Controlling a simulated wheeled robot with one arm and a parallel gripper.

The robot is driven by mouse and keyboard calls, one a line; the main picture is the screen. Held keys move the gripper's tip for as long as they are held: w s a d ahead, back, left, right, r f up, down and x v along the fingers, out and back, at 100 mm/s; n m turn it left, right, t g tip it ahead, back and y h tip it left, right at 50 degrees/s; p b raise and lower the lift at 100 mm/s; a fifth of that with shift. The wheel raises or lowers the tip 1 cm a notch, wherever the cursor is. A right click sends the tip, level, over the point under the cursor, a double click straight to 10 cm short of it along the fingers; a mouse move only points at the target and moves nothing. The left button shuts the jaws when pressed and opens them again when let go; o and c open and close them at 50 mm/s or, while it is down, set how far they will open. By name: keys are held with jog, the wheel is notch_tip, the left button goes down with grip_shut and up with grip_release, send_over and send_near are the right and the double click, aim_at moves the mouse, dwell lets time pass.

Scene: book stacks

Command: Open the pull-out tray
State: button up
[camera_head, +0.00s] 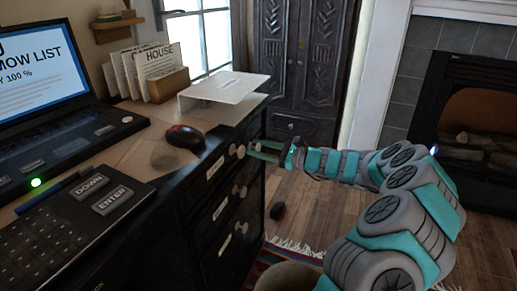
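A dark desk stands at the left. Its front has stacked pull-out fronts with pale labels and round knobs; they look shut. I cannot tell for certain which one is the pull-out tray. The top front (214,172) has a pale knob (238,151) near its right end. My gripper (257,150) reaches in from the right with its teal fingers apart, beside this top knob. I cannot tell whether the fingers touch the knob. Lower fronts show knobs too (240,190).
On the desktop are a laptop (45,75), a keypad (75,225), a mouse (185,138), a white stand (225,87) and a card holder (167,85). A round stool or bin top (288,277) stands low in front. A dark cabinet (300,60) and a fireplace (470,115) are behind.

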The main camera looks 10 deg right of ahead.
grip_shut()
dwell(0.9)
